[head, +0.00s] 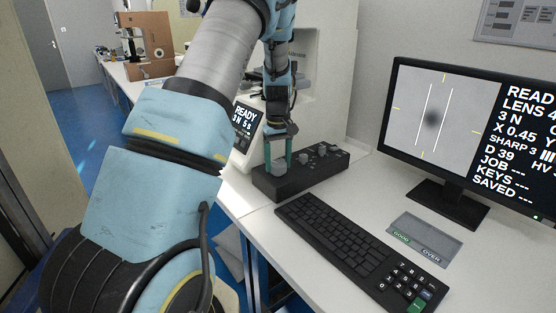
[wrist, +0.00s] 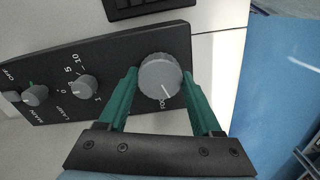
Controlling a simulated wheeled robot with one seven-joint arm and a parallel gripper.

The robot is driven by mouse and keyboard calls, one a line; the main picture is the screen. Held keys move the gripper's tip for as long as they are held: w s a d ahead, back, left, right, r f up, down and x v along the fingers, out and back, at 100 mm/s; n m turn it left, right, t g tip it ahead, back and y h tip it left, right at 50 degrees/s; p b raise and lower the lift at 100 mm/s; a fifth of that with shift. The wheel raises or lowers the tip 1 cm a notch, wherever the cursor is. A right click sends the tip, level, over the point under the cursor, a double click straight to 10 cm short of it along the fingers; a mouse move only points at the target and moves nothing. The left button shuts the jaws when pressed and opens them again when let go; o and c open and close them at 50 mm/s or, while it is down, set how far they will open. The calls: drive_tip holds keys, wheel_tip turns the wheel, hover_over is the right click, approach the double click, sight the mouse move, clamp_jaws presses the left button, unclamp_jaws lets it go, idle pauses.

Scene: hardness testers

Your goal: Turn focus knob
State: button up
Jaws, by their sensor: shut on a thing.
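The focus knob (wrist: 161,76) is the large grey round knob at the end of the black control box (wrist: 60,62). In the wrist view its white pointer line faces the partly hidden focus lettering. My gripper (wrist: 164,92) has its green fingers on either side of the knob, shut on it. In the head view the gripper (head: 278,155) points down over the knob (head: 279,168) at the box's near left end. The monitor (head: 440,110) shows a blurred dark spot between two white lines, with text including "SHARP 3".
Smaller lamp (wrist: 83,86) and main (wrist: 36,95) knobs sit along the same box. A black keyboard (head: 345,240) lies in front of it, with a grey good/over pad (head: 425,240) to the right. The tester's small screen (head: 242,125) reads ready. My arm covers the left.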

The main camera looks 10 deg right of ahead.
sight(278, 163)
drive_tip(key=n+p, duration=0.2)
drive_tip(key=n, duration=0.3)
drive_tip(key=shift+r+n, duration=0.1)
drive_tip(key=shift+n, duration=0.2)
drive_tip(key=n+p, duration=0.2)
drive_tip(key=n, duration=0.3)
drive_tip(key=shift+n, duration=0.3)
drive_tip(key=o, duration=1.4)
drive_tip(key=shift+c, duration=0.2)
wheel_tip(278, 163, up, 11)
drive_tip(key=b, duration=0.2)
drive_tip(key=shift+f, duration=0.2)
